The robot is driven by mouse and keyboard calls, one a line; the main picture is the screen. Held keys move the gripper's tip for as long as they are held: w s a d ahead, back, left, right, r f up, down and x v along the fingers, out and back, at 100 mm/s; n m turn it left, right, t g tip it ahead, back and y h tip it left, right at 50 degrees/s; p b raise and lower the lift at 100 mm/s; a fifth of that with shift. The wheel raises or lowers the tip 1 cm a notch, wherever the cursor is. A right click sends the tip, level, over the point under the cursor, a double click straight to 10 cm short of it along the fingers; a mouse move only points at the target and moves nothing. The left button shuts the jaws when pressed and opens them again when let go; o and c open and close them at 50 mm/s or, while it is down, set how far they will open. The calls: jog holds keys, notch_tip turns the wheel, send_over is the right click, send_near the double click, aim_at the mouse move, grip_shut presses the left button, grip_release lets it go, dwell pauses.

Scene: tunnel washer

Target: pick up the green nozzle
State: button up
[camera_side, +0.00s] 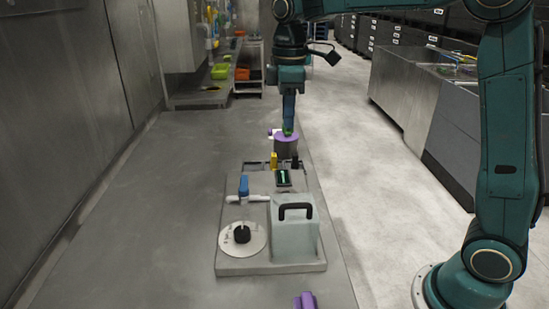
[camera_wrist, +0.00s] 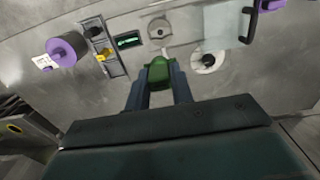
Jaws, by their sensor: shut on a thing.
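The green nozzle (camera_wrist: 158,72) is held between the two fingers of my gripper (camera_wrist: 159,84) in the wrist view. My gripper is shut on it, and the fingers press on its sides. In the side view, my gripper (camera_side: 288,128) points down, with a small bit of the green nozzle (camera_side: 288,132) showing at its tip. There the tip overlaps the top of a purple cylinder (camera_side: 286,146); I cannot tell from this view whether they touch. In the wrist view the purple cylinder (camera_wrist: 67,48) is well to the left of the nozzle.
A grey base plate (camera_side: 240,268) carries a translucent container (camera_side: 293,238) with a black handle, a white disc (camera_side: 256,244) with a black knob, and a blue-topped fitting (camera_side: 244,186). Another purple part (camera_side: 305,301) lies at the front edge. The bench left of the plate is clear.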

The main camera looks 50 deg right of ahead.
jog(key=shift+r, duration=0.5)
jog(key=shift+w+f, duration=0.1)
jog(key=shift+w+d+f, duration=0.15)
jog(key=shift+w+f, duration=0.05)
jog(key=shift+w, duration=0.3)
jog(key=w+d+f, duration=0.3)
jog(key=w+f, duration=0.4)
jog(key=w, duration=0.1)
jog(key=w+d+f, duration=0.3)
jog(key=w+f, duration=0.4)
jog(key=w, duration=0.2)
jog(key=shift+w+d+f, duration=0.25)
jog(key=shift+w+f, duration=0.05)
jog(key=shift+f, duration=0.1)
jog(key=shift+f, duration=0.15)
jog(key=shift+f, duration=2.15)
jog(key=shift+f, duration=1.1)
dwell(0.3)
